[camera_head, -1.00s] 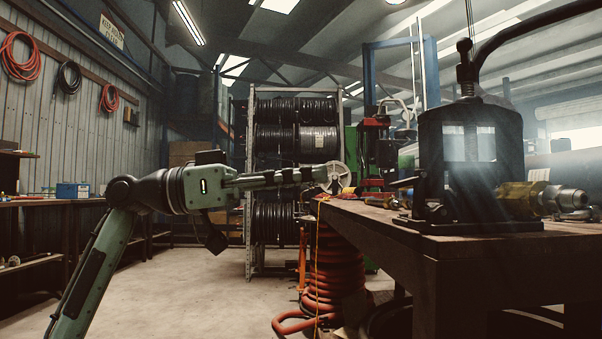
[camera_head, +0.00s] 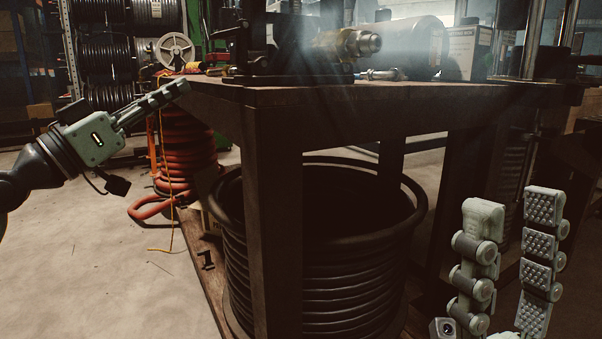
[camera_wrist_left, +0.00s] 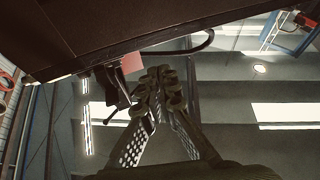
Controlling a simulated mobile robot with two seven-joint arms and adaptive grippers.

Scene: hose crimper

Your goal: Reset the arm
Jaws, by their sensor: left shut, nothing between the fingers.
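My left gripper (camera_head: 181,88) reaches in from the left in the head view, with its green-grey fingers together and nothing between them. Its tips are close to the left corner of the dark workbench (camera_head: 330,97); whether they touch it I cannot tell. In the left wrist view the closed fingers (camera_wrist_left: 165,76) point up past a dark underside, with the ceiling behind. My right gripper (camera_head: 512,205) stands at the lower right in the head view. Its two padded fingers point up, spread wide apart, with nothing between them.
A black coiled hose (camera_head: 320,255) sits under the bench on a pallet. A coiled orange hose (camera_head: 180,145) stands beside the bench. Hose reels (camera_head: 108,50) fill a rack behind. The floor at left is clear.

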